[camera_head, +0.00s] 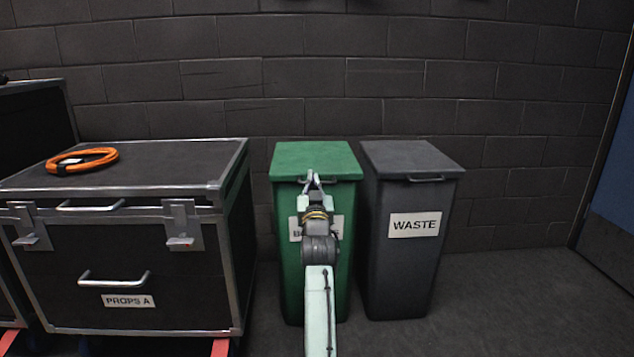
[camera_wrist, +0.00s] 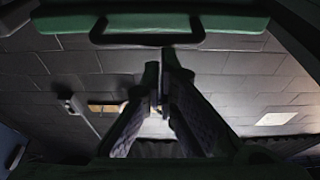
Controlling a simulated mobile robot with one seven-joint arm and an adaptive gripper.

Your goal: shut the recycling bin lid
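The green recycling bin (camera_head: 290,265) stands against the wall, its label partly hidden by my arm. Its green lid (camera_head: 315,158) looks flat across the top in the head view; a small gap under it could not be told. My gripper (camera_head: 314,177) is at the lid's front edge, fingertips together with nothing seen between them. In the wrist view the lid edge (camera_wrist: 230,24) crosses the top with its dark handle (camera_wrist: 148,39). The shut fingertips (camera_wrist: 160,77) point toward the handle, and I cannot tell whether they touch it.
A grey waste bin (camera_head: 405,270) stands close on the right, its lid down. A black props case (camera_head: 130,250) with an orange cable coil (camera_head: 82,161) on top stands on the left. The floor (camera_head: 510,310) on the right is clear, up to a blue panel (camera_head: 612,170).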

